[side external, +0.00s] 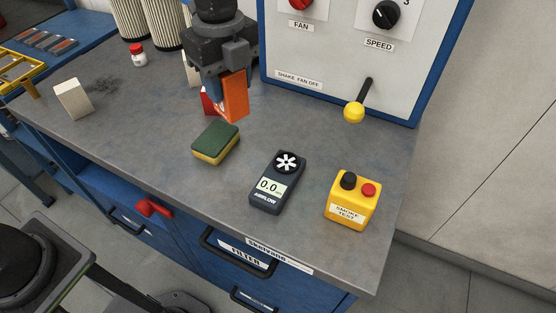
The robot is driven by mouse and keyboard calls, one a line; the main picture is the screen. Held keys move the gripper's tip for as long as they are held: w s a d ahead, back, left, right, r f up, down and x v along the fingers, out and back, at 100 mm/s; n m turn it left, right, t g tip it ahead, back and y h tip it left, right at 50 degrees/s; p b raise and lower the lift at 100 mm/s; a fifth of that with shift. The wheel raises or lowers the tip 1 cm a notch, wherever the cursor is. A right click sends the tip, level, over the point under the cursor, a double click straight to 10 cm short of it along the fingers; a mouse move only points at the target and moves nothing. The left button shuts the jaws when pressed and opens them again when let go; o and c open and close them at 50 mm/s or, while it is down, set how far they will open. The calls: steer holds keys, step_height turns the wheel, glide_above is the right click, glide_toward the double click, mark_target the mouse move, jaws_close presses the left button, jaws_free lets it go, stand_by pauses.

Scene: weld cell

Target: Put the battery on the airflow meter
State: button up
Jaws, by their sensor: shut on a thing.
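My gripper (229,92) points down over the back middle of the bench, left of the control panel. The block's far side and the grip contact are partly hidden. The airflow meter (265,199) lies on the bench nearer the front edge, to the right of and below the gripper in the picture. It is dark, with a round fan on top and a display reading 0.0. The block is apart from the meter.
A green and yellow sponge (216,143) lies left of the meter. A yellow smoke-test box (350,202) stands right of it. A red thing (208,101) shows partly behind the block. The panel's lever (356,108) juts out. A cream block (73,98) stands left.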

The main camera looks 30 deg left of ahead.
steer(key=shift+s+d+f, duration=0.3)
steer(key=shift+d+f, duration=1.4)
steer(key=shift+s+d+f, duration=0.3)
steer(key=shift+d+f, duration=1.35)
steer(key=shift+s+d+f, duration=0.3)
steer(key=shift+d+f, duration=1.4)
steer(key=shift+f, duration=0.2)
steer(key=o, duration=1.1)
steer(key=shift+o, duration=0.2)
